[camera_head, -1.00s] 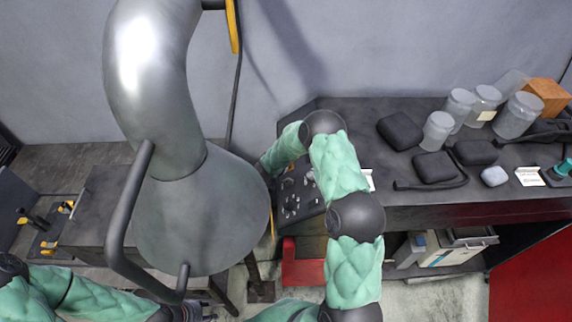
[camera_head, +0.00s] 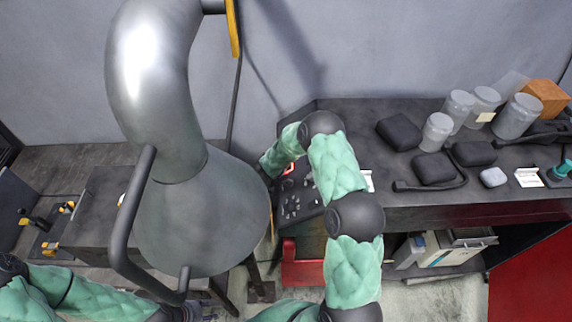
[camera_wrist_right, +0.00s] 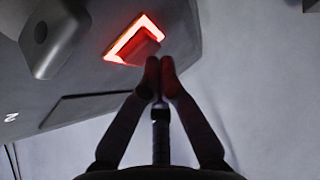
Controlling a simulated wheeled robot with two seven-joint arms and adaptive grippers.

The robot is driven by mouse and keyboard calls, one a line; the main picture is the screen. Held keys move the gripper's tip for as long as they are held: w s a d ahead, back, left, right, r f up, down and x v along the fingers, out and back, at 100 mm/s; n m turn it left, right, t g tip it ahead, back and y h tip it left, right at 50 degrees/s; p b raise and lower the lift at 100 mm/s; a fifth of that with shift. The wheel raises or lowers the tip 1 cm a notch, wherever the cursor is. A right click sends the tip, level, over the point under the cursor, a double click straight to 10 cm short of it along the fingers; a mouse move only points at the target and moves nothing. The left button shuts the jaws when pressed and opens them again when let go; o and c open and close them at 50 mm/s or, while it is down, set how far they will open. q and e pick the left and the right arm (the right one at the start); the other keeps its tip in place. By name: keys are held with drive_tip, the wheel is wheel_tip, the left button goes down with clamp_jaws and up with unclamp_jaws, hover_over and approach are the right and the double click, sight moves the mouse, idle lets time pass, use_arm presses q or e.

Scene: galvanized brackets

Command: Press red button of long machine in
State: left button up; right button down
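The red button (camera_wrist_right: 138,48) glows inside a bright square frame on the dark machine panel (camera_wrist_right: 85,75) in the right wrist view. In the head view its red glow (camera_head: 289,168) shows beside my right forearm, at the top of the dark panel with knobs (camera_head: 290,205). My right gripper (camera_wrist_right: 160,68) has its fingertips together, with nothing seen between them. The tips are at the button's lower right edge; I cannot tell whether they touch it. In the head view the right gripper is hidden. My left gripper (camera_head: 195,312) is partly visible at the bottom left, its fingers unclear.
A large metal hood with a bent pipe (camera_head: 200,215) stands left of the panel. The dark bench (camera_head: 400,200) on the right holds jars (camera_head: 437,131), black cases (camera_head: 400,131) and an orange box (camera_head: 545,96). A dark box-shaped part (camera_wrist_right: 52,38) juts out near the button.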

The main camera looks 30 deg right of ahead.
drive_tip(key=shift+a+r, duration=0.1)
drive_tip(key=shift+r, duration=0.1)
drive_tip(key=a+r+p, duration=0.1)
drive_tip(key=w+a+r+p, duration=0.1)
drive_tip(key=r+p, duration=0.1)
drive_tip(key=w+a+r+p, duration=0.1)
drive_tip(key=p, duration=0.1)
drive_tip(key=shift+a+r, duration=0.1)
drive_tip(key=shift+r, duration=0.2)
idle(0.3)
